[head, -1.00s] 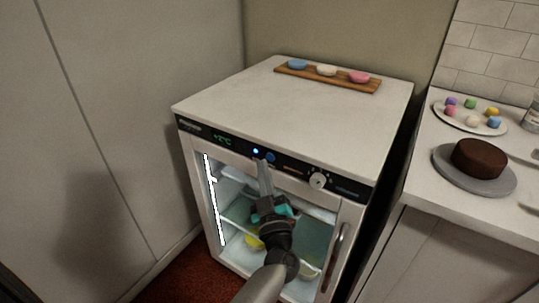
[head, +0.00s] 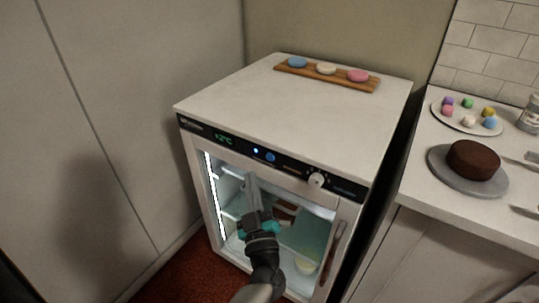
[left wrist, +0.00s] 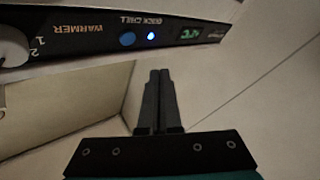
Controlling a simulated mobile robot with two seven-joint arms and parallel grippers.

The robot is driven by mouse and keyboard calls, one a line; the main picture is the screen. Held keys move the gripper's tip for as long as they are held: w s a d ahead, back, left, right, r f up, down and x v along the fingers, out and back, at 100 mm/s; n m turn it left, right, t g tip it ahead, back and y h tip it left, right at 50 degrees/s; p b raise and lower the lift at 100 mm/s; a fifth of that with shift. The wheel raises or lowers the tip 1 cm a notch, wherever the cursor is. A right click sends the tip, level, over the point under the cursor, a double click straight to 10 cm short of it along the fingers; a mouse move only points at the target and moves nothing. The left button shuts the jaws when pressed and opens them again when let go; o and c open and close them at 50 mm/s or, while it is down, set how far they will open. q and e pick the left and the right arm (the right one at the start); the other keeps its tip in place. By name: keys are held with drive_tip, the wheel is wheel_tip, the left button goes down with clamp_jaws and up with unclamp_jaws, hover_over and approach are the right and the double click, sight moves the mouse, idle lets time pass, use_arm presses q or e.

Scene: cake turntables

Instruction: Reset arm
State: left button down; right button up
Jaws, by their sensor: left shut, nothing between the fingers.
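My left gripper (head: 249,176) is in front of the small glass-door fridge (head: 290,105). Its two dark fingers are shut together with nothing between them, also in the left wrist view (left wrist: 160,72). The fingertips are just below the control panel (head: 270,158) and apart from it. In the left wrist view the panel appears upside down, with a blue button (left wrist: 127,39) by the words QUICK CHILL, a lit blue light (left wrist: 151,36) and a green display (left wrist: 189,33). My arm hides part of the fridge door. My right gripper is not in view.
A wooden board (head: 330,78) with three coloured pieces lies on the fridge top. On the right counter are a chocolate cake (head: 473,159) on a grey turntable (head: 452,181) and a plate (head: 462,125) of small coloured pieces. A wall (head: 100,110) stands to the left.

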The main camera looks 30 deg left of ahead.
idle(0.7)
use_arm(q)
drive_tip(key=d+f+m+t+h, duration=0.1)
drive_tip(key=d+f+m+h, duration=0.5)
drive_tip(key=f+m+h, duration=0.45)
drive_tip(key=s+d+f+m+g+h, duration=0.1)
drive_tip(key=s+d+f+g+h, duration=0.2)
drive_tip(key=f, duration=0.6)
drive_tip(key=s+f+m+g, duration=0.15)
drive_tip(key=s+f, duration=0.35)
drive_tip(key=f, duration=0.5)
drive_tip(key=s+a+f+m+g, duration=0.1)
drive_tip(key=s+a+f+g, duration=0.1)
drive_tip(key=s+f, duration=0.3)
drive_tip(key=s+a+f+g, duration=0.2)
drive_tip(key=s+f+g, duration=0.2)
drive_tip(key=s, duration=0.7)
drive_tip(key=s+a+f+m+g, duration=0.1)
drive_tip(key=s+f+g, duration=0.4)
drive_tip(key=s, duration=0.4)
drive_tip(key=shift+a+f+m+y+p, duration=0.3)
drive_tip(key=shift+a+y+p, duration=0.05)
drive_tip(key=shift+a+p, duration=0.1)
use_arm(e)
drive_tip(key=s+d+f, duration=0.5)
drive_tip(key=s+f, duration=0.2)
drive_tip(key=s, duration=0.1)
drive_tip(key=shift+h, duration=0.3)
